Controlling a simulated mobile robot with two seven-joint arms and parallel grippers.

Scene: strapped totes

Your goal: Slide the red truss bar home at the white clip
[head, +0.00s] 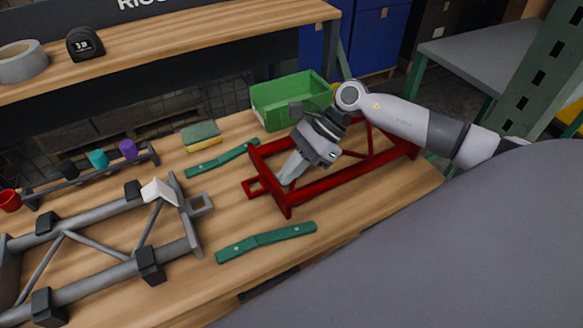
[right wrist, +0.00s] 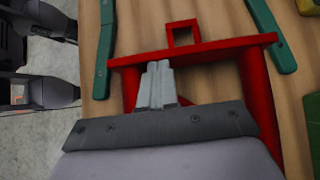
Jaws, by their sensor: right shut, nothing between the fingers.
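The red truss bar (head: 345,183) lies on the bench right of centre, its square end loop (right wrist: 183,24) pointing left toward the grey truss. The grey truss (head: 110,268) lies at the left with a square end loop of its own (head: 201,204). A gap of bare wood separates the two. The white clip (head: 158,191) sits on the grey truss's far rail near its right end. My right gripper (head: 287,178) is shut and empty above the red bar's left end; its fingertips show just short of the end crosspiece in the right wrist view (right wrist: 158,72). My left gripper is out of view.
Two green bars, one in front (head: 265,241) and one behind (head: 222,158), flank the gap. A green bin (head: 290,98) and a sponge (head: 201,132) stand at the back. A rack with coloured cups (head: 98,159) is at the left. Bare wood lies in front of the red bar.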

